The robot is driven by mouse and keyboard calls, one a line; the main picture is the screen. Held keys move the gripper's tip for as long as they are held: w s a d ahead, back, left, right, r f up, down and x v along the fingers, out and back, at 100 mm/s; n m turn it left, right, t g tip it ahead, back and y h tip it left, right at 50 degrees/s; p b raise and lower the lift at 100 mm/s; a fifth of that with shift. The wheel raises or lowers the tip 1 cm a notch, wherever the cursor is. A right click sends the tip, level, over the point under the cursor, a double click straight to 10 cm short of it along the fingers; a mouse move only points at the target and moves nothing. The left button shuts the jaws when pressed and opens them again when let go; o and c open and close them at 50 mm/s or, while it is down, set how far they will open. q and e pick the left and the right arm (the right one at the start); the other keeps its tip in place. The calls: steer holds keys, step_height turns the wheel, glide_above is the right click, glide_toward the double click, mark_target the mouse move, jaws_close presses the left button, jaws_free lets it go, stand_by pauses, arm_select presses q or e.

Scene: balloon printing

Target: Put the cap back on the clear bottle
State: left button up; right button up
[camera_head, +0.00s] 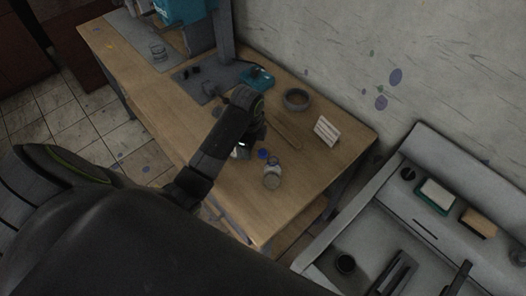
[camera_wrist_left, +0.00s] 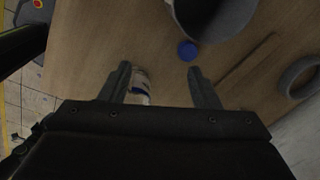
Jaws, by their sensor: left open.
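A blue cap (camera_head: 263,154) lies on the wooden table beside a pale, clear-looking bottle (camera_head: 272,178). The cap is apart from the bottle. In the left wrist view, the blue cap (camera_wrist_left: 187,50) lies beyond my right-hand finger. The bottle, with a blue mark (camera_wrist_left: 139,86), shows beside the left-hand finger, partly hidden by my gripper. My left gripper (camera_wrist_left: 160,72) is open, with nothing held between its fingers. In the head view my left gripper (camera_head: 246,148) is above the table, left of the cap, its fingers mostly hidden. My right gripper is not in view.
A grey ring-shaped bowl (camera_head: 297,99), thin sticks (camera_head: 286,130) and a white card (camera_head: 326,131) stand farther back on the table. A large grey rounded thing (camera_wrist_left: 212,14) fills the top of the wrist view. A grey sink-like unit (camera_head: 430,205) is at right.

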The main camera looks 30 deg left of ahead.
arm_select(q)
steer(key=w+d+r+m, duration=0.1)
steer(key=w+r+m, duration=0.4)
steer(key=w+r, duration=0.1)
steer(key=shift+w+r+g, duration=0.2)
steer(key=shift+r+g, duration=0.2)
steer(key=shift+r, duration=0.25)
steer(key=b, duration=0.7)
glide_above(265, 152)
step_height(265, 152, down, 8)
step_height(265, 152, down, 3)
steer(key=shift+f, duration=0.15)
steer(key=shift+s+f, duration=0.1)
steer(key=shift+f, duration=0.35)
